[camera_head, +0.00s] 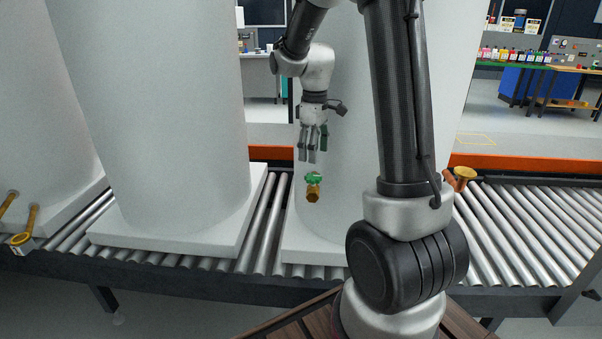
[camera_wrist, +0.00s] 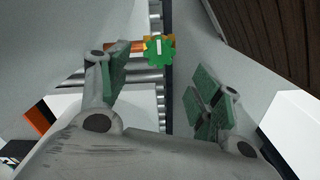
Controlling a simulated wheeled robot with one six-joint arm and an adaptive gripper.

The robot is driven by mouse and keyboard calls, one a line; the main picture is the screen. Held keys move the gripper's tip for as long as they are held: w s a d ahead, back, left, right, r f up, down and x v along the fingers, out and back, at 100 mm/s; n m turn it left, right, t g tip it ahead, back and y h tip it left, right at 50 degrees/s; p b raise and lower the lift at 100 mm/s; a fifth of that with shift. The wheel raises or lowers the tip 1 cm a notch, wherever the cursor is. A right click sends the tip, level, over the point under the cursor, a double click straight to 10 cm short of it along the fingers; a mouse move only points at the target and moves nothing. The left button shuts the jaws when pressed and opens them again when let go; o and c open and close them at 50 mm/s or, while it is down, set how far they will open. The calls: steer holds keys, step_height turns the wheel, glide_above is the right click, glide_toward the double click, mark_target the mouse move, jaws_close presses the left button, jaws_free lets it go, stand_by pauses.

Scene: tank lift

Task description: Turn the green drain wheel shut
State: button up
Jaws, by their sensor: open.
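The green drain wheel (camera_head: 314,177) sits on top of a brass valve (camera_head: 313,192) low on the front of a white tank (camera_head: 345,140). In the wrist view the green wheel (camera_wrist: 159,49) shows from above, beyond my fingertips and between their lines, with part of the orange-brass valve (camera_wrist: 138,44) behind it. My gripper (camera_head: 312,152) points down just above the wheel in the head view. Its fingers (camera_wrist: 160,95) with green pads are spread apart, with nothing between them. My arm hides part of the tank.
The tank stands on a white base on a roller conveyor (camera_head: 500,225) with an orange rail (camera_head: 530,162). Another white tank (camera_head: 150,110) stands to the left. Brass fittings (camera_head: 22,238) are at far left, and another (camera_head: 463,174) is at right.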

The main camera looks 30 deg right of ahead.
mark_target(313, 175)
steer(key=shift+n, duration=0.4)
steer(key=shift+f, duration=0.3)
step_height(313, 175, down, 7)
steer(key=shift+f, duration=0.15)
steer(key=c, duration=1)
